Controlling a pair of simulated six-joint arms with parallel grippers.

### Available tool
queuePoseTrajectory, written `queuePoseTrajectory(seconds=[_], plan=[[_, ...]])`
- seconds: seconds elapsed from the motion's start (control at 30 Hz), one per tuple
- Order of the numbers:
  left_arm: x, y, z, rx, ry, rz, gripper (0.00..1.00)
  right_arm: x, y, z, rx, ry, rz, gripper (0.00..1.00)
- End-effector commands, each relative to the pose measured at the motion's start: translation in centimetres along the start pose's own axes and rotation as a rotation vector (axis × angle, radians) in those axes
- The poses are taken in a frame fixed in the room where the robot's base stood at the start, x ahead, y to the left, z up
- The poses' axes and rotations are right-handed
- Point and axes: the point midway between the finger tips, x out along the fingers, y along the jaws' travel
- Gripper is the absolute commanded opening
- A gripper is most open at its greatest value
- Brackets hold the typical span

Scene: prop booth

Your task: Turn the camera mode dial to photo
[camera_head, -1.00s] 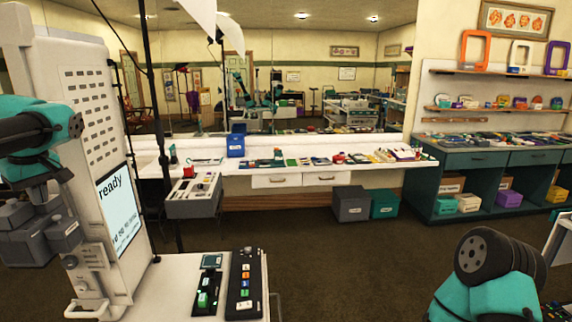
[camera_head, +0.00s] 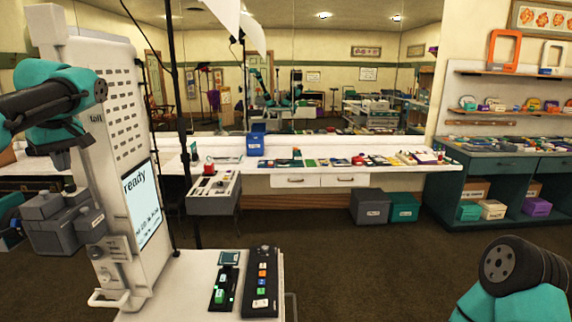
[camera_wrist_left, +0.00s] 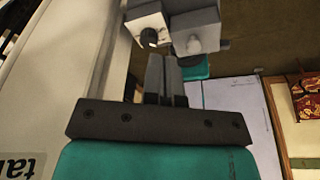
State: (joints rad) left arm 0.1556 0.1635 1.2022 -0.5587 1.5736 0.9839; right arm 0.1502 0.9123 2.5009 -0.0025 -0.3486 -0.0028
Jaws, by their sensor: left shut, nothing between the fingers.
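In the left wrist view, a black round dial (camera_wrist_left: 149,38) with a small white mark sits on a pale box. A light grey knob (camera_wrist_left: 194,43) sits beside it on a grey box. No label on either is readable. My left gripper (camera_wrist_left: 165,62) is shut and empty, with its fingers pointing at these boxes, apart from the dial. In the head view, the grey boxes (camera_head: 62,238) are mounted on the left side of the tall white booth (camera_head: 108,100), below my left arm. Of my right arm only a teal and black link shows.
The booth's screen (camera_head: 142,205) reads "ready". A white handle (camera_head: 110,300) sticks out low on its front. A white stand (camera_head: 175,278) beside it carries two control strips. A long white bench (camera_head: 345,180) with many small items stands behind. Open floor lies in the middle.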

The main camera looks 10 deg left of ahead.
Motion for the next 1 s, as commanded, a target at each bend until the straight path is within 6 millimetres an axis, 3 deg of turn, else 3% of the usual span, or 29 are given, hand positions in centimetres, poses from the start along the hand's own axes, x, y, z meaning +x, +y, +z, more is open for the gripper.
queuePoseTrajectory(seconds=[0.67,1.0], plan=[[-0.9,1.7,-0.7,0.000,0.000,0.000,0.00,0.0,0.0,0.0,0.000,0.000,0.000,0.00],[0.2,1.6,-0.4,0.000,-0.001,-0.001,0.00,0.0,0.0,0.0,0.000,0.000,0.000,0.00]])
